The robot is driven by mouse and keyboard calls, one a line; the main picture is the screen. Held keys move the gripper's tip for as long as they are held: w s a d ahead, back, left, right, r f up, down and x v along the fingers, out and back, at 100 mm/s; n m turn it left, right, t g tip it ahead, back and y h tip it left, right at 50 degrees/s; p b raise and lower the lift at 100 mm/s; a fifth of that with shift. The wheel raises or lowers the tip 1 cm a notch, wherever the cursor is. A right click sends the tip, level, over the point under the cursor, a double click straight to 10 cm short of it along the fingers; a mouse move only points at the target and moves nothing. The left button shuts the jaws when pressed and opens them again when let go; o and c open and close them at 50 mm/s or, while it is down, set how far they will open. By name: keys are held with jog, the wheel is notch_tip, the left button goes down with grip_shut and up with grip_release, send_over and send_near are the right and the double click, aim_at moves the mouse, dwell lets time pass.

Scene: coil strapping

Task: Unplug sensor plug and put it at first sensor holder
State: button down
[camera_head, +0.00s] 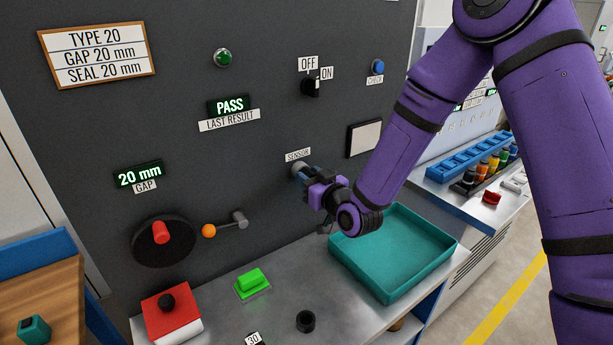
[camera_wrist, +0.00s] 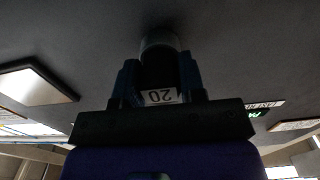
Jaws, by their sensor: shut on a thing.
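The sensor plug (camera_wrist: 158,72) is a dark cylinder with a white label reading 20, upside down in the wrist view. It sits at the round grey sensor socket (camera_head: 298,168) on the dark panel, under the SENSOR label. The socket also shows in the wrist view (camera_wrist: 159,41). My gripper (camera_head: 308,174) has its blue fingers on both sides of the plug and is shut on it. In the wrist view the plug's end appears in line with the socket; I cannot tell how deep it is seated. I cannot identify the first sensor holder for certain.
A teal tray (camera_head: 393,252) lies on the bench below my gripper. A black ring-shaped piece (camera_head: 306,321), a green block (camera_head: 251,281) and a red box (camera_head: 171,314) stand on the bench.

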jog(key=shift+s+d, duration=0.35)
jog(key=shift+s, duration=0.15)
dwell(0.5)
jog(key=c, duration=1.3)
grip_release()
grip_shut()
jog(key=shift+v, duration=2)
